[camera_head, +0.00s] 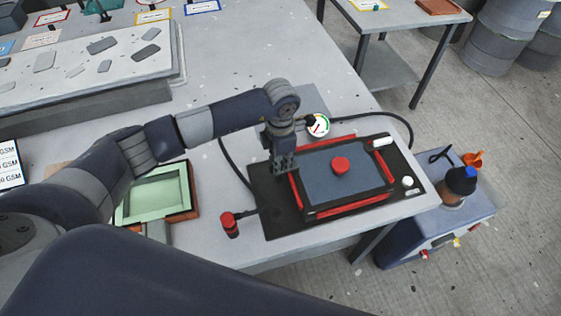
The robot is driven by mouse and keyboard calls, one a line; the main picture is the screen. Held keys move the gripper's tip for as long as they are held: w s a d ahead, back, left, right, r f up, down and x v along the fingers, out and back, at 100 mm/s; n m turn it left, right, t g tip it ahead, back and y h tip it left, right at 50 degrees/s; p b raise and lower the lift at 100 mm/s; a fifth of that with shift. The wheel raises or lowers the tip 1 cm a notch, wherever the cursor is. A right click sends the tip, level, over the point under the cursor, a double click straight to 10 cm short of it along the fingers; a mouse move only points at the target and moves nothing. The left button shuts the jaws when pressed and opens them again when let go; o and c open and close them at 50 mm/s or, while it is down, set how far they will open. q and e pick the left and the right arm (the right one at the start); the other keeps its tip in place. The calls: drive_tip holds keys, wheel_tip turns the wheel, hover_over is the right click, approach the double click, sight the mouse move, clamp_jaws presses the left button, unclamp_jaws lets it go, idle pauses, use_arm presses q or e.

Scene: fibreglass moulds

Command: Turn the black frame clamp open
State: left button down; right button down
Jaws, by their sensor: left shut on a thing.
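A black base board (275,213) lies on the table with a red-edged frame (345,208) and a dark grey panel (335,185) on it. A red knob (341,165) sits on the panel's middle. My left gripper (284,168) points down at the frame's left side, near its far left corner. It is shut on a small dark part there, which I take for the black frame clamp; the fingers hide most of it, so its turn angle cannot be told. My right gripper is not in view.
A round gauge (317,125) with a black hose (385,117) stands behind the board. A red-capped fitting (230,225) is at its front left. A pale green mould (157,194) lies left, under my arm. A grey cabinet with a bottle (459,186) stands beyond the table's right edge.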

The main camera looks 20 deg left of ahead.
use_arm(q)
drive_tip(key=shift+w+a+n+b, duration=0.1)
drive_tip(key=shift+n+b, duration=0.55)
drive_tip(key=shift+n, duration=0.35)
drive_tip(key=n+b, duration=0.1)
drive_tip(key=n, duration=0.1)
drive_tip(key=shift+w+n, duration=0.1)
drive_tip(key=shift+n, duration=0.3)
drive_tip(key=n+b, duration=0.2)
drive_tip(key=n, duration=0.3)
drive_tip(key=shift+a+b, duration=0.2)
drive_tip(key=shift+b, duration=0.1)
drive_tip(key=n+b, duration=0.1)
drive_tip(key=n, duration=0.3)
drive_tip(key=shift+a+r, duration=0.1)
drive_tip(key=shift+a+n+b, duration=0.1)
drive_tip(key=shift+n+b, duration=0.2)
drive_tip(key=shift+n, duration=1.4)
drive_tip(key=shift+r, duration=0.1)
drive_tip(key=c, duration=1.6)
unclamp_jaws()
